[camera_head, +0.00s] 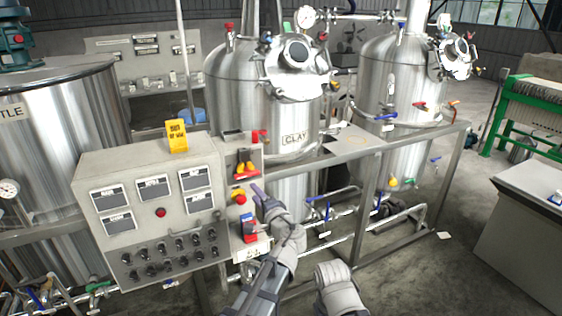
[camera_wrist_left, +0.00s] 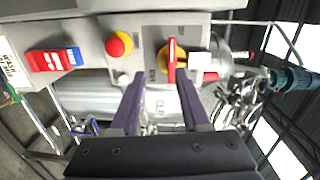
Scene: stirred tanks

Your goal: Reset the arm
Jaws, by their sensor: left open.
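My left gripper (camera_head: 257,190) is in front of the narrow switch box to the right of the grey control panel (camera_head: 160,237). In the left wrist view the two dark fingers of my left gripper (camera_wrist_left: 160,78) are spread apart with nothing held between them. Just beyond the tips is a red rotary handle on a yellow disc (camera_wrist_left: 172,62). A red emergency button (camera_wrist_left: 117,44) and a red-and-blue rocker switch (camera_wrist_left: 52,60) lie to its left. Whether the fingers touch the box is not clear.
The steel tank marked CLAY (camera_head: 265,105) stands behind the switch box. A metal frame rail (camera_head: 375,146) with pipes runs to the right. A yellow sign (camera_head: 177,135) sits on the panel. Open floor (camera_head: 420,275) lies before a grey cabinet (camera_head: 525,235).

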